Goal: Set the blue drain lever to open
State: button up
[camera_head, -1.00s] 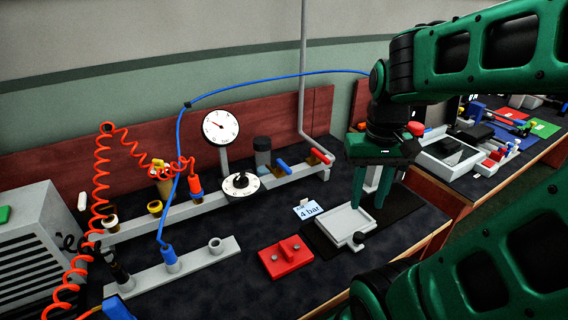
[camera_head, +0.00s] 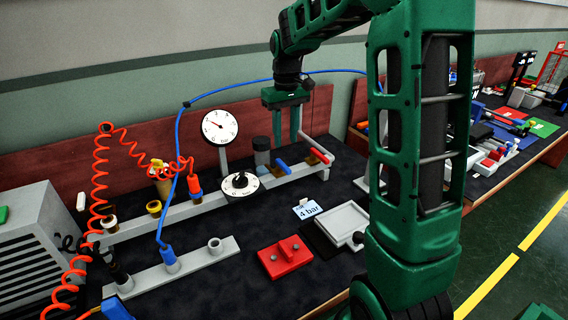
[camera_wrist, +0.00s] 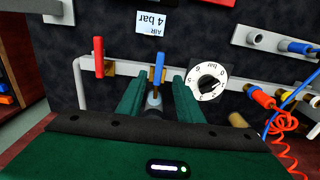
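The blue drain lever (camera_head: 283,166) sits on a brass valve on the grey manifold rail, right of the dial knob. In the wrist view the blue lever (camera_wrist: 158,66) shows between my two fingertips, with dark room on both sides. My gripper (camera_head: 287,142) is open and empty, pointing down just above and behind the lever in the head view. In the wrist view my gripper (camera_wrist: 157,78) has its fingers spread, with no clear contact on the lever. A red lever (camera_head: 319,155) stands to the right; it also shows in the wrist view (camera_wrist: 98,57).
The dial knob (camera_head: 240,185) and a clear-bowled unit (camera_head: 262,158) are close on the left. A round gauge (camera_head: 220,127) stands behind. The "4 bar" card (camera_head: 307,209), a red block (camera_head: 285,257) and a grey tray (camera_head: 342,222) lie in front. A blue hose (camera_head: 240,87) arches behind.

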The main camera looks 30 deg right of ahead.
aim_at(286, 166)
notch_tip(286, 166, down, 10)
jog(key=shift+d+r, duration=0.1)
jog(key=shift+r, duration=0.05)
dwell(0.4)
grip_shut()
